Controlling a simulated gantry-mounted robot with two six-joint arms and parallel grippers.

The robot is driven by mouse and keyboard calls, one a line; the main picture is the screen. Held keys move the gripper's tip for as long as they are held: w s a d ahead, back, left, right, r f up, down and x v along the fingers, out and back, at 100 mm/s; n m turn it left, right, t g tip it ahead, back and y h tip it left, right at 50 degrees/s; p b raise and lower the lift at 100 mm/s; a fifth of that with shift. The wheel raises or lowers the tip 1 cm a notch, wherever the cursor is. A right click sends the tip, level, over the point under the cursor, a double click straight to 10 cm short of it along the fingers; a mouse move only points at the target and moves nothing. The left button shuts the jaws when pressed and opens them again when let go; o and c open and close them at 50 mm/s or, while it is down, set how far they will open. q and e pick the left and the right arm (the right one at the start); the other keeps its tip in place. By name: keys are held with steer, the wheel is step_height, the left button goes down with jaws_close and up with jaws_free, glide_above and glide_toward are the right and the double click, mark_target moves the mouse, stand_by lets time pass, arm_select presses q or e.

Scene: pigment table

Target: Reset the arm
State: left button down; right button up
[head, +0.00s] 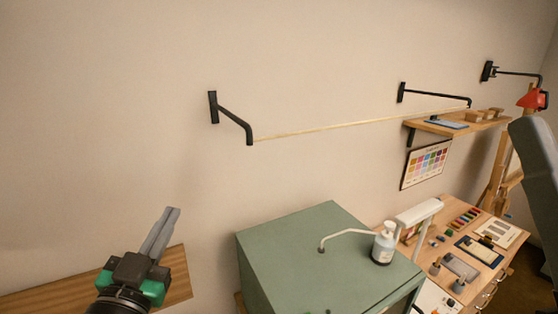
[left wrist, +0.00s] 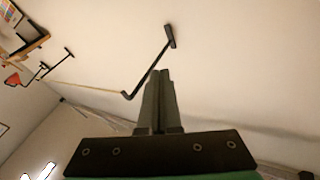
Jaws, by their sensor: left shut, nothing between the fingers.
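My left gripper (head: 173,216) comes in from the lower left of the head view. Its two grey fingers are together and point up toward the bare wall, with nothing between them. In the left wrist view the fingers (left wrist: 160,74) are also closed side by side and empty. Beyond them is a black wall bracket (left wrist: 152,65). The same bracket (head: 233,120) shows in the head view, up and to the right of the gripper and apart from it. My right gripper is not in view.
A wooden board (head: 65,296) lies behind the gripper. A cord (head: 340,126) spans the brackets. The work table (head: 435,255) holds pigments and tools. The wall above the gripper is clear.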

arm_select(q)
steer(key=s+d+r+n+t+h, duration=0.1)
steer(key=s+r+t, duration=0.6)
steer(key=s+r, duration=1)
step_height(320, 180, up, 2)
steer(key=shift+s+r+n, duration=0.15)
steer(key=shift+s+n, duration=0.2)
steer(key=shift+n, duration=0.45)
